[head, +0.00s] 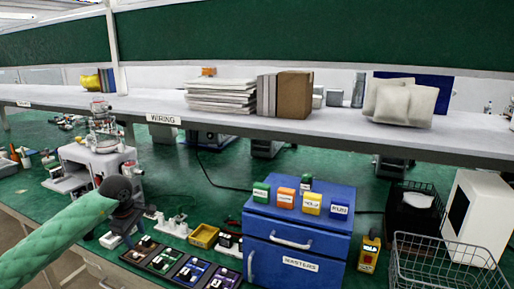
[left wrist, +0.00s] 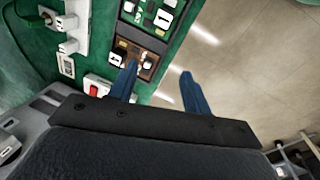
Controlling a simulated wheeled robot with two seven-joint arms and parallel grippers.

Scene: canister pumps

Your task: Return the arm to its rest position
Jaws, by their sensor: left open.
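My left arm, in a green padded sleeve, reaches in from the lower left of the head view. Its dark wrist and gripper (head: 125,222) hang over the bench near the row of small black trays. In the left wrist view the two blue fingers of the left gripper (left wrist: 160,72) are apart with nothing between them. The left finger overlaps a brown-lined tray (left wrist: 143,57) at the bench edge; the right finger shows against the floor. My right gripper is in neither view.
A white machine (head: 95,160) stands behind the gripper. Black trays (head: 160,262) and a yellow bin (head: 203,236) lie to its right. A blue drawer cabinet (head: 295,245) bears several coloured blocks. A wire basket (head: 440,262) stands far right. A loaded shelf (head: 330,133) spans above.

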